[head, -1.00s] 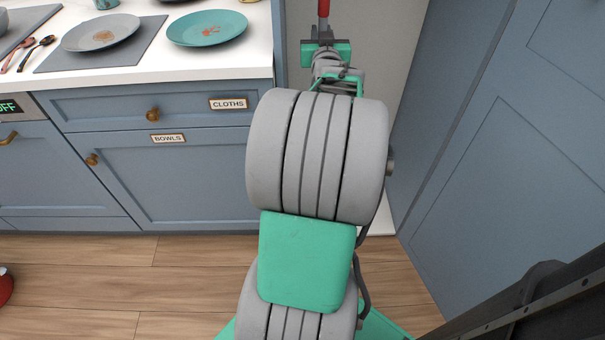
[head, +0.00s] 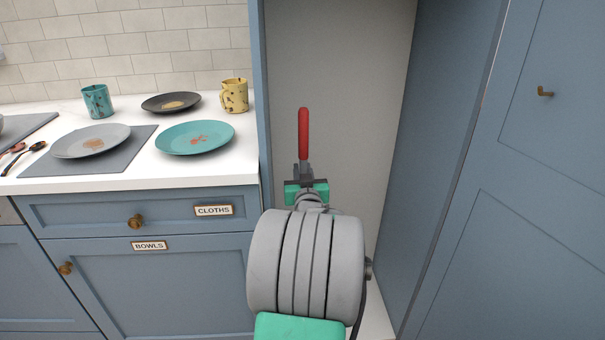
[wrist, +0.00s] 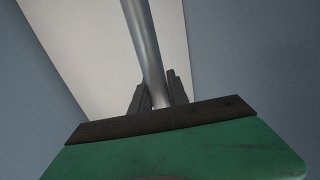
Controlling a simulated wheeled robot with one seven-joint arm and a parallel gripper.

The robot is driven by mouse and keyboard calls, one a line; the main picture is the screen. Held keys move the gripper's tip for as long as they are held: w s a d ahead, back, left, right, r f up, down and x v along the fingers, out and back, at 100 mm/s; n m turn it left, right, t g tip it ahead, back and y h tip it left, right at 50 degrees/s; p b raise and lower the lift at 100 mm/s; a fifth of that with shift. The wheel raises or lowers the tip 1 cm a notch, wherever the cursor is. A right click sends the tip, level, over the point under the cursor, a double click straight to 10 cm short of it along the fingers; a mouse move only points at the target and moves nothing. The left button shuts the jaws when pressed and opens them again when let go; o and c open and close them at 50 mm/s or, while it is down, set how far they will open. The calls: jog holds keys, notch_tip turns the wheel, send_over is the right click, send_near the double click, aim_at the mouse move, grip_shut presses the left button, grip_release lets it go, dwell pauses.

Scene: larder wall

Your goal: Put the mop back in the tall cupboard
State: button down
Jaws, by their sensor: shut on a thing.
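The mop shows as a red upright grip (head: 303,133) in the head view and as a grey metal pole (wrist: 143,45) in the wrist view. Its lower end and head are hidden. My gripper (head: 303,171) is shut on the mop's pole, just below the red grip; the fingers also show around the pole in the wrist view (wrist: 158,94). The tall cupboard (head: 350,60) stands open, with a pale back wall and blue sides. The mop stands in front of or inside its opening; I cannot tell exactly how deep.
An open blue door (head: 540,180) stands at the right. At the left, a white counter (head: 215,175) bears a teal plate (head: 195,138), a grey plate (head: 90,141), a dark plate (head: 171,102), a teal mug (head: 97,101) and a yellow mug (head: 234,95).

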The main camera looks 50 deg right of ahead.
jog(key=c, duration=1.3)
grip_release()
jog(key=shift+f, duration=0.1)
jog(key=shift+r, duration=0.25)
jog(key=v, duration=1.2)
jog(key=shift+f+p, duration=0.15)
jog(key=shift+p, duration=0.25)
